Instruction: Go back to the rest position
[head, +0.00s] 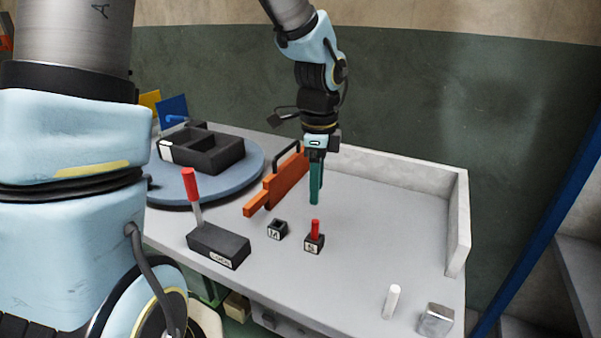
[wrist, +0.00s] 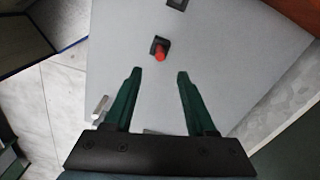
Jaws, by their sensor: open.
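My gripper (head: 315,200) hangs pointing down above the grey table, over its middle. In the wrist view its two green fingers (wrist: 155,75) are spread apart with nothing between them. A red peg (head: 315,228) stands upright in a small black block marked S (head: 314,245), below and in front of the gripper. The red peg also shows in the wrist view (wrist: 160,53), beyond the fingertips. A second small black block marked M (head: 277,229), with an open hole, stands to its left.
A blue turntable (head: 255,165) with a black two-part tray (head: 215,155) is at the left. An orange piece (head: 285,183) stands beside it. A black box with a red lever (head: 218,246), a white peg (head: 391,301) and a metal block (head: 436,320) are near the front. A low wall (head: 459,225) edges the right.

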